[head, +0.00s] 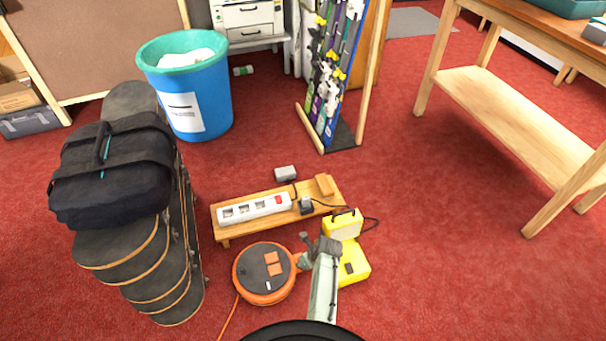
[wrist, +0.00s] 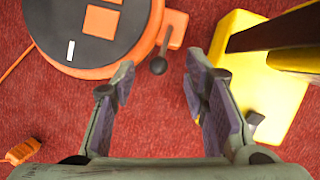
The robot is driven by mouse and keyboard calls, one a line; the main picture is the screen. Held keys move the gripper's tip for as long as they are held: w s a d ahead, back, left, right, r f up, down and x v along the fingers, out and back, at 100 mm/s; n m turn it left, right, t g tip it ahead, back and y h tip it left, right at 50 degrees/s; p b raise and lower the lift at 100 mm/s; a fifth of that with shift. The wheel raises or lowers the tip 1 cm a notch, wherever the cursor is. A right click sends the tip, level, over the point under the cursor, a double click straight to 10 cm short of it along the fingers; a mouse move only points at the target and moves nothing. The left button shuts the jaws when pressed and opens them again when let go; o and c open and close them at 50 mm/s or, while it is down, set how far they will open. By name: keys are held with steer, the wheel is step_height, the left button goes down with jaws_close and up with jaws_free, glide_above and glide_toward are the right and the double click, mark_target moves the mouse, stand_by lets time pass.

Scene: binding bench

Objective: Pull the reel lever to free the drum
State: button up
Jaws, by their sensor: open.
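The orange cable reel (head: 264,272) lies flat on the red carpet, with a dark grey top bearing orange patches. In the wrist view the reel (wrist: 95,30) fills the upper left. Its lever (wrist: 164,46) is a thin dark stem with a black ball knob, coming from an orange block on the reel's right side. My gripper (head: 308,252) is at the reel's right side. In the wrist view my gripper (wrist: 160,82) is open, and the knob shows in the gap between its fingertips. Nothing is held. Whether the knob is level with the fingertips in depth, I cannot tell.
A yellow case (head: 352,262) is close on the right of my gripper. A low wooden stand (head: 235,232) with a white power strip (head: 254,208) is behind the reel. An orange plug (wrist: 22,152) lies on the carpet. Carpet at right is clear.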

steer(key=w+r+n+t, duration=0.2)
steer(key=w+r+n, duration=0.2)
steer(key=r, duration=0.5)
steer(key=w+r+n+t, duration=0.2)
steer(key=w+r+n, duration=0.2)
steer(key=r, duration=0.6)
steer(key=w+a+r+n+t+h, duration=0.1)
steer(key=w+r+n+t, duration=0.1)
steer(key=w+r+n, duration=0.3)
steer(key=shift+r, duration=2.15)
